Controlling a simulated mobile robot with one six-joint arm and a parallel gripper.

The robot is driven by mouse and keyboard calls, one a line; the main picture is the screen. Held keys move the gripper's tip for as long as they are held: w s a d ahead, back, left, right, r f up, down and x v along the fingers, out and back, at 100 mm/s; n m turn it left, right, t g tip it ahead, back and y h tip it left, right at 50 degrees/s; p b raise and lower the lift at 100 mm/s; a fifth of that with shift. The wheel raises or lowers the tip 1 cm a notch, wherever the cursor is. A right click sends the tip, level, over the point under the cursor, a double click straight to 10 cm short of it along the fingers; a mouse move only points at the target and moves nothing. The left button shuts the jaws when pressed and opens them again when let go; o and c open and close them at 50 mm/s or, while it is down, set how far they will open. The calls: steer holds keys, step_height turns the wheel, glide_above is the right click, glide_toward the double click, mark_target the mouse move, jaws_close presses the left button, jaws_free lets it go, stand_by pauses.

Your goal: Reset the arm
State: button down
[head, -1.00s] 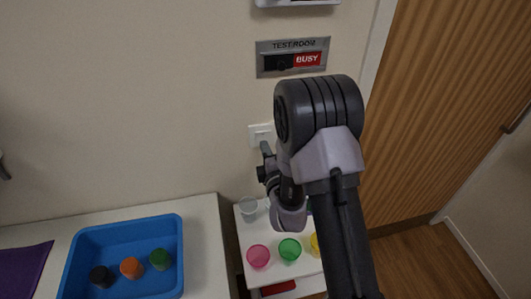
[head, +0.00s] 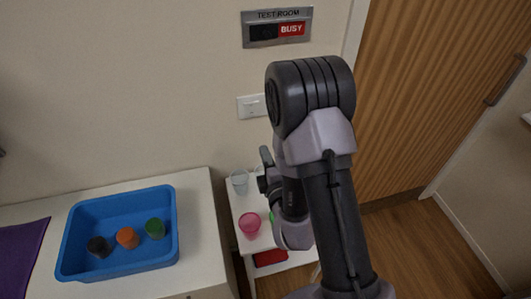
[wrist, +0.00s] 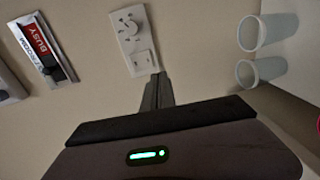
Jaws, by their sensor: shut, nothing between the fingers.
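My arm stands raised in the middle of the head view, in front of the wall and the small white table. My gripper (wrist: 159,78) shows in the wrist view as two dark fingers closed together, with nothing between them. The fingers point toward the wall, just below a white socket plate (wrist: 134,38) in that picture; I cannot tell how far apart they are. In the head view the fingers are mostly hidden by the arm.
The white table (head: 236,210) holds a clear cup (head: 240,181), a pink cup (head: 250,224) and a partly hidden green cup (head: 271,216). A blue tray (head: 117,262) with several coloured objects sits on the left counter. A wooden door (head: 440,90) stands right.

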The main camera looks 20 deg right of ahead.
steer(key=shift+s, duration=0.1)
steer(key=shift+f, duration=0.1)
step_height(320, 180, up, 7)
steer(key=s+d+m+g+h+b, duration=0.25)
steer(key=m+g+b, duration=0.2)
steer(key=m, duration=0.95)
steer(key=s+a+r+m+g+y+b, duration=0.1)
steer(key=s+a+m+g+y, duration=0.1)
steer(key=s, duration=0.9)
steer(key=s+a+m+g+y+b, duration=0.1)
steer(key=s+a+m+g, duration=0.3)
steer(key=s, duration=0.7)
steer(key=shift+s+a+r+m+g+y, duration=0.35)
steer(key=shift+m+y, duration=0.4)
steer(key=shift+m, duration=0.45)
steer(key=shift+d, duration=0.1)
